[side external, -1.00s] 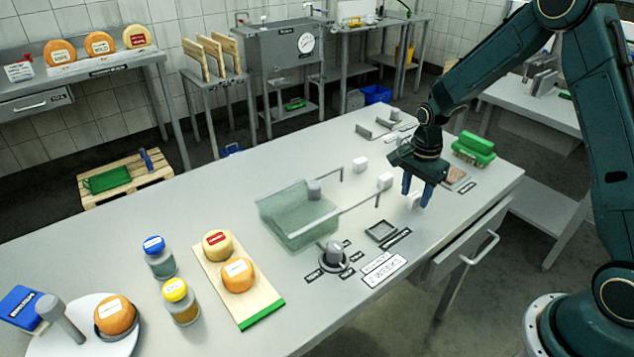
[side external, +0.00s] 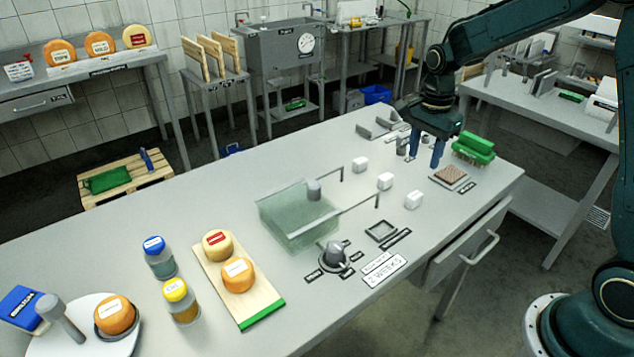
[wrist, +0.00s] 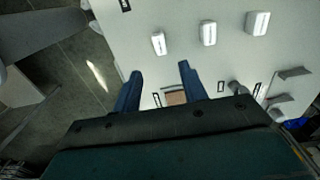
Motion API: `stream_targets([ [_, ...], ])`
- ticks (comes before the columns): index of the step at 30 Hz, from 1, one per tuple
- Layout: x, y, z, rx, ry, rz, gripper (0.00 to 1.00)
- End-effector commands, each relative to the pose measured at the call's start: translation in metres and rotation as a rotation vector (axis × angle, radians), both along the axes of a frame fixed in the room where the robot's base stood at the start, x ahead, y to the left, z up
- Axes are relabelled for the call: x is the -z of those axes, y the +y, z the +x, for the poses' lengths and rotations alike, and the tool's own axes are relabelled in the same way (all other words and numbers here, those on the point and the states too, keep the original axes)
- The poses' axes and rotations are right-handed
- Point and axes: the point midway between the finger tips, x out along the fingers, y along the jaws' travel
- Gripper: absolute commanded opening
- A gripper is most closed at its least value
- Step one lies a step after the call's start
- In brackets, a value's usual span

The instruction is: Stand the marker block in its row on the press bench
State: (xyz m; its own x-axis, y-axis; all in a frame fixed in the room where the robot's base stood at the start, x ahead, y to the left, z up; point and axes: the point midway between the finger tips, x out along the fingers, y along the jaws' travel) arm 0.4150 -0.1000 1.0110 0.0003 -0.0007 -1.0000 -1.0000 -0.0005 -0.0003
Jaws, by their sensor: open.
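Three small white blocks stand in a slanting row on the bench (side external: 480,205): a far block (side external: 361,164), a middle block (side external: 385,181) and a near block (side external: 413,200). I cannot tell by marking which is the marker block. In the wrist view the same row shows as blocks (wrist: 158,43), (wrist: 208,33) and (wrist: 257,22), each apart from the others. My gripper (side external: 424,155) is open and empty, above the bench behind and right of the row. Its two blue fingers also show in the wrist view (wrist: 160,72), clear of the blocks.
A small grey cylinder (side external: 402,146) stands close to my gripper. A brown tile (side external: 450,175) and a green brush (side external: 473,148) lie to the right.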

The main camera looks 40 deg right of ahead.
Motion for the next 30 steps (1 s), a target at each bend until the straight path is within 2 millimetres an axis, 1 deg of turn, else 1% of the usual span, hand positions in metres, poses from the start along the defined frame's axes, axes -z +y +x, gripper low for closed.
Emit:
stream_targets([
  [3,-0.008,0.0,0.0,0.0,-0.001,0.0,0.43],
  [6,-0.01,0.0,0.0,0.0,0.0,0.0,0.43],
  [23,-0.011,0.0,-0.001,-0.003,-0.001,0.0,0.43],
  [26,-0.015,0.002,-0.002,-0.019,-0.007,-0.002,0.43],
  [30,-0.027,0.008,-0.01,-0.082,-0.028,-0.007,0.43],
])
